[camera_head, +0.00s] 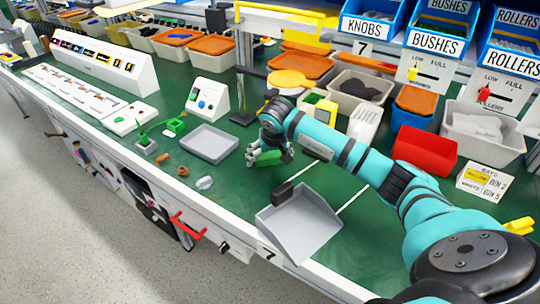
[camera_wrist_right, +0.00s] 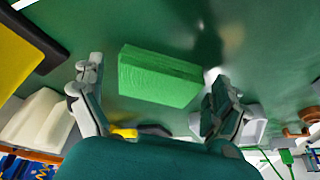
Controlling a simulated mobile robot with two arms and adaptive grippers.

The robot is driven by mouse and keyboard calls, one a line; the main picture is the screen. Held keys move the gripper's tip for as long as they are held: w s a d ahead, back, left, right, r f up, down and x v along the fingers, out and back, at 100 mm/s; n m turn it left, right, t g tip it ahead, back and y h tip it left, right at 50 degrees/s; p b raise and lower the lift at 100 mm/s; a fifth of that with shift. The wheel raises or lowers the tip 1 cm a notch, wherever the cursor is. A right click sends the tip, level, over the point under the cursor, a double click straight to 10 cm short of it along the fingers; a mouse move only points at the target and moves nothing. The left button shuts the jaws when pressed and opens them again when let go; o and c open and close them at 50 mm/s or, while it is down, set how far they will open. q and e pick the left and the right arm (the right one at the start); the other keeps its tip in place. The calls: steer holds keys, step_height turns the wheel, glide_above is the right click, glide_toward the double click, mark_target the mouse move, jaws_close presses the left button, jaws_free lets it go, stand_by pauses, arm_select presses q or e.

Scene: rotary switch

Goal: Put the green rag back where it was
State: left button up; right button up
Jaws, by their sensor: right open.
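The green rag (camera_wrist_right: 160,78) looks like a folded, ribbed green block in the right wrist view. It lies on the green bench top (camera_wrist_right: 270,40), between the two spread fingers of my right gripper (camera_wrist_right: 152,85). A gap shows on the left side of the rag; the right finger is close to its end. In the head view my right gripper (camera_head: 268,153) is low over the bench and partly hides the rag (camera_head: 287,154). I cannot tell whether any finger touches it. My left gripper is not in view.
A grey tray (camera_head: 209,143) stands left of the right gripper, and a grey dustpan-like scoop (camera_head: 300,228) lies nearer the front edge. A white box with buttons (camera_head: 207,101) is behind the tray. A red bin (camera_head: 425,150) and several other bins line the back.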

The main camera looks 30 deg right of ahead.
steer(key=v, duration=1.2)
